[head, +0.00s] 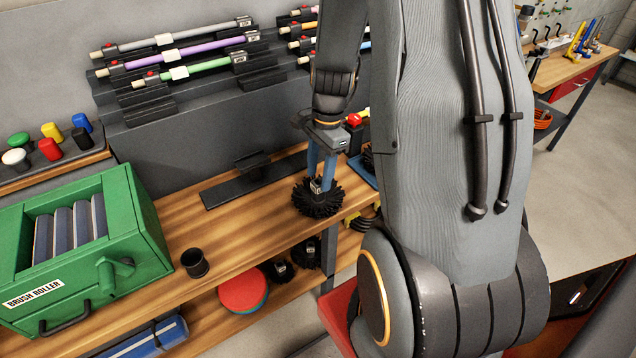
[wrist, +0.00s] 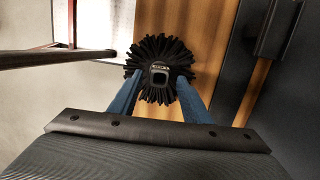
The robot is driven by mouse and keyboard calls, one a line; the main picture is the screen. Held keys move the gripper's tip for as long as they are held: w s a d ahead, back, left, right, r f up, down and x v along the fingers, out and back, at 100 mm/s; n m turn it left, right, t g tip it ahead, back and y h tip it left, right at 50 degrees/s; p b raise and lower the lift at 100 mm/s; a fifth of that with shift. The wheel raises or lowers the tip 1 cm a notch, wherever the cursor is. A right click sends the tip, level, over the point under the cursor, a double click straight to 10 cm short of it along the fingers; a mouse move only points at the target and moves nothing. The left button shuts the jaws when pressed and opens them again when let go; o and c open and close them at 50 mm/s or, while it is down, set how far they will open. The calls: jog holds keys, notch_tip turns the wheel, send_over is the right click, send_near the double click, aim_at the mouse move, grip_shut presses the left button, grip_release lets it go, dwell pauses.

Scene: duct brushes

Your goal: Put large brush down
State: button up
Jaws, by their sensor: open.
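The large brush (head: 317,199) is a round black bristle head with a small grey socket on top. It rests on the wooden bench top (head: 222,247), close to the front edge. My gripper (head: 321,178) points down over it, with its two blue fingers on either side of the socket. In the wrist view the brush (wrist: 158,52) lies between the fingertips of my gripper (wrist: 158,80), which are apart. The fingers look clear of the socket, though contact is hard to judge. My arm hides part of the bench to the right.
A dark flat stand (head: 253,178) lies behind the brush. A small black cup (head: 194,262) and the green brush roller box (head: 84,250) stand to the left. Racked rods (head: 180,62) are at the back. Smaller black brushes and a red disc (head: 243,288) sit on the lower shelf.

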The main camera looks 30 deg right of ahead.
notch_tip(320, 180, up, 8)
jog(key=d+f+b, duration=0.1)
jog(key=b, duration=0.1)
jog(key=s+a+n, duration=0.3)
jog(key=a+n, duration=0.4)
jog(key=n, duration=0.1)
jog(key=s+a+r+n+t+h, duration=0.1)
jog(key=s+a+n, duration=0.3)
jog(key=a+n, duration=0.3)
jog(key=n, duration=0.2)
jog(key=shift+s+a+r+n+t, duration=0.15)
jog(key=shift+s+r+n+t, duration=0.15)
jog(key=shift+f, duration=0.25)
